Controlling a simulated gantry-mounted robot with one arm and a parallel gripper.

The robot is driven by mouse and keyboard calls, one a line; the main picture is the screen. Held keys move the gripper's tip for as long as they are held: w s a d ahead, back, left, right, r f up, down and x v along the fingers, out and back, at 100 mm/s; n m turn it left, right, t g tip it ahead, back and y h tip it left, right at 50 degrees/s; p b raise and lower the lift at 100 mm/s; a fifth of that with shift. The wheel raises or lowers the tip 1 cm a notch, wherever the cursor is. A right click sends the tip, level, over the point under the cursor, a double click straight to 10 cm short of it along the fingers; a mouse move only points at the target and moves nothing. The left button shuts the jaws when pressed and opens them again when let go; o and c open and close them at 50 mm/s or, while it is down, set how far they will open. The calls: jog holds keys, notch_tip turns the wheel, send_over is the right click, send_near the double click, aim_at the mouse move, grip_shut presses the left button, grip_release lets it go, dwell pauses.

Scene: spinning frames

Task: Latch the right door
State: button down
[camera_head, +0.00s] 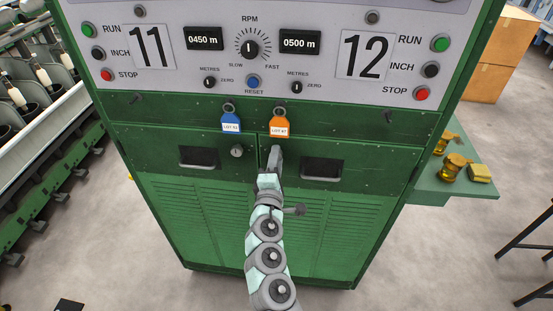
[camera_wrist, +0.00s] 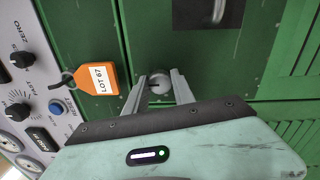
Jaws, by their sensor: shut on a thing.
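The right door (camera_head: 345,150) is a green panel with a recessed handle (camera_head: 321,169), flush with the cabinet front as far as I can tell. Its round grey latch knob (camera_wrist: 160,82) sits near the seam with the left door and is hidden behind my gripper in the head view. My gripper (camera_head: 276,152) reaches up to this corner of the door. In the wrist view its two fingers (camera_wrist: 158,84) stand either side of the knob and are shut on it. The knob's turned position cannot be read.
The left door (camera_head: 150,150) has its own round knob (camera_head: 236,151). A blue tag (camera_head: 231,123) and an orange tag (camera_head: 279,127) hang just above the doors. A control panel with buttons and dials is higher up. A side shelf (camera_head: 480,188) with amber spools stands at right.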

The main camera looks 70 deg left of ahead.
jog(key=c, duration=1.1)
grip_release()
jog(key=shift+o, duration=0.2)
jog(key=v, duration=1)
jog(key=shift+s+d, duration=0.2)
jog(key=shift+d, duration=0.2)
